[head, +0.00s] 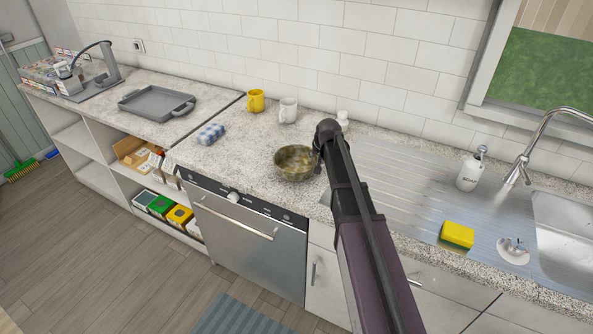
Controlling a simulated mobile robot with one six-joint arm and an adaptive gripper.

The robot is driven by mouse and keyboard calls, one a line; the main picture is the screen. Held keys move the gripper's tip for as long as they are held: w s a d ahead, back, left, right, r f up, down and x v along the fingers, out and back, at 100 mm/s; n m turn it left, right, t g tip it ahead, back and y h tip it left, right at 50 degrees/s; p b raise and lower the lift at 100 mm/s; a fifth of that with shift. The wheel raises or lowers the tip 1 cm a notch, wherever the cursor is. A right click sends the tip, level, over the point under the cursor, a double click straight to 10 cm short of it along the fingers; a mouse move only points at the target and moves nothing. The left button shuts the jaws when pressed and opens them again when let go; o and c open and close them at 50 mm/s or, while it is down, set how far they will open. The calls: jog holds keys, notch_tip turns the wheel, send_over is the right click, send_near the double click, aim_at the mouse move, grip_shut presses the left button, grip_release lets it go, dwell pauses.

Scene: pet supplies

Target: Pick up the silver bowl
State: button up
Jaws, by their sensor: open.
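The silver bowl (294,174) stands upright on the speckled counter, above the right end of the dishwasher. Its metal surface looks brownish from reflections. My arm reaches up from the lower right, and my gripper (326,140) is at the bowl's right side. The gripper's dark end overlaps the bowl's right rim in the head view. The fingers are mostly hidden by the arm, and I cannot tell whether they touch the bowl.
A yellow mug (256,101) and a white mug (288,110) stand behind the bowl. A blue-and-white pack (210,133) lies to its left. A grey tray (157,103) is farther left. The sink (568,232), soap bottle (470,171) and yellow sponge (457,235) are at right.

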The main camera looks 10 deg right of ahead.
jog(key=shift+b+x, duration=0.5)
jog(key=shift+x, duration=0.35)
grip_shut()
